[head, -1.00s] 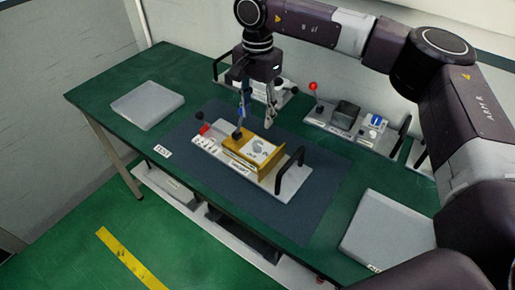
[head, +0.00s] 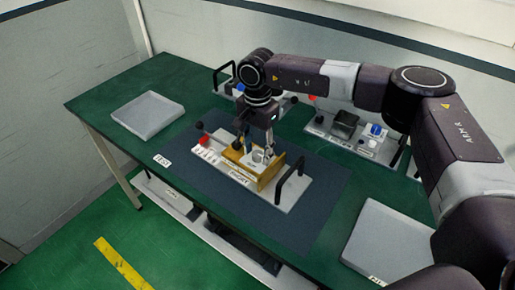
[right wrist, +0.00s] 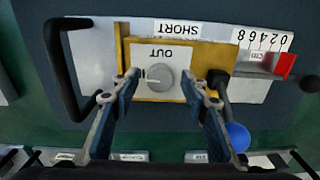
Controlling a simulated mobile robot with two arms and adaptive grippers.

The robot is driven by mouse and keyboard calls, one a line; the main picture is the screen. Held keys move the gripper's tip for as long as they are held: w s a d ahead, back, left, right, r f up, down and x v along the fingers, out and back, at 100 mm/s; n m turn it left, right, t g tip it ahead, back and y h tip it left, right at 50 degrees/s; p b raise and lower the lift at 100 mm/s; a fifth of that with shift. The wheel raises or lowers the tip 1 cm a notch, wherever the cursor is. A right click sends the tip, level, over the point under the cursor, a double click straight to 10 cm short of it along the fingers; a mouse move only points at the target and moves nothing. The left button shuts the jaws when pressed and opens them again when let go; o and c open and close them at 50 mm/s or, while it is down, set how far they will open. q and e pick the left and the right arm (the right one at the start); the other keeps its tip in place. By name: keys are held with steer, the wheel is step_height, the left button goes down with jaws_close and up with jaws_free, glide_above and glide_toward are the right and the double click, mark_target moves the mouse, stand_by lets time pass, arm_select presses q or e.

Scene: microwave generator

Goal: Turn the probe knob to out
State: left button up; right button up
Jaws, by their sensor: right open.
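The probe knob (right wrist: 160,78) is a round grey dial on a white plate set in a yellow block (right wrist: 200,60). The upside-down word OUT (right wrist: 161,54) is printed beside it, and a small dark mark shows left of the dial. In the head view the block (head: 268,178) sits on a light panel on the dark mat. My right gripper (head: 257,148) is lowered over the block from above. In the right wrist view its open fingers (right wrist: 160,74) stand either side of the knob, with gaps visible. My left gripper is not in view.
A black handle (right wrist: 62,70) rises at one panel end. A blue ball lever (right wrist: 237,136) stands close to my right finger. A red slider (right wrist: 286,65) sits by a cm scale. Grey trays (head: 148,115) and (head: 385,240) lie on the green table; other panels stand behind.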

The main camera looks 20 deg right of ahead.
jaws_close()
